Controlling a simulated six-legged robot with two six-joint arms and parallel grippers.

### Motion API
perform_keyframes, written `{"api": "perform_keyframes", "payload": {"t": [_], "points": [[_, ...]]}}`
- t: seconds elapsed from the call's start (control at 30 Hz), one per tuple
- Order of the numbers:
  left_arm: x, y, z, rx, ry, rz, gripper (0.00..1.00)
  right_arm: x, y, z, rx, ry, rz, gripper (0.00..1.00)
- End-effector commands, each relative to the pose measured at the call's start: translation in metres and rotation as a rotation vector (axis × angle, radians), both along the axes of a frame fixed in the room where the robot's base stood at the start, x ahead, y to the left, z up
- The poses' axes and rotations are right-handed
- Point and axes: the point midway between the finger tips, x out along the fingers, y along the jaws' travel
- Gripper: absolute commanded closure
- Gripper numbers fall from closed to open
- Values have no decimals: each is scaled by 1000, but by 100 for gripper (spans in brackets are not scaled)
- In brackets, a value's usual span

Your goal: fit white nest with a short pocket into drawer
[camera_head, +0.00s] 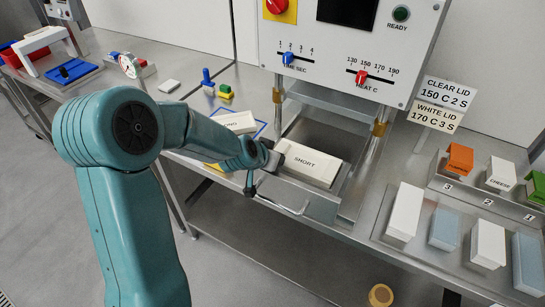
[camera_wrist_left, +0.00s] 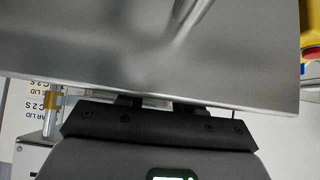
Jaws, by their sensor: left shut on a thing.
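The white nest (camera_head: 308,163), marked SHORT on top, lies in the open drawer (camera_head: 322,208) under the press. It looks flat and sits between the drawer's metal walls; its left end is partly behind my left gripper. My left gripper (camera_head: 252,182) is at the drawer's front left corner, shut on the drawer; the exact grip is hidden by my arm. In the left wrist view the grey metal of the drawer (camera_wrist_left: 150,50) fills the top, close against the fingers (camera_wrist_left: 145,103). My right gripper is not in view.
A second white nest (camera_head: 236,122), its label partly hidden, lies behind my arm on a blue-edged mat. The press panel (camera_head: 350,45) rises above the drawer. At right are a tray of white and blue blocks (camera_head: 405,212) and coloured packs (camera_head: 460,158). The floor in front is mostly clear.

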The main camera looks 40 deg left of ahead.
Motion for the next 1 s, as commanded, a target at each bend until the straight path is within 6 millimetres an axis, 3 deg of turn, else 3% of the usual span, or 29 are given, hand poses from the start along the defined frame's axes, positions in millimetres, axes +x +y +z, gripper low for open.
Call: {"api": "perform_keyframes", "payload": {"t": [0.3, 0.33, 0.4, 0.6, 0.67, 1.0], "points": [[-2, -3, -7, -8, 13, -4, 100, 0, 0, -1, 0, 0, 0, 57], [-2, -3, -7, -8, 13, -4, 55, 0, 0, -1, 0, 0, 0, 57], [-2, -3, -7, -8, 13, -4, 35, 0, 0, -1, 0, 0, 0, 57], [-2, -2, -6, -8, 10, -2, 35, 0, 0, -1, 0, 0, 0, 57], [-2, -2, -6, -8, 11, -2, 22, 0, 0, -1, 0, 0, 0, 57], [-2, -1, -5, -6, 8, -1, 22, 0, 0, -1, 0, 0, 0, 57]]}}
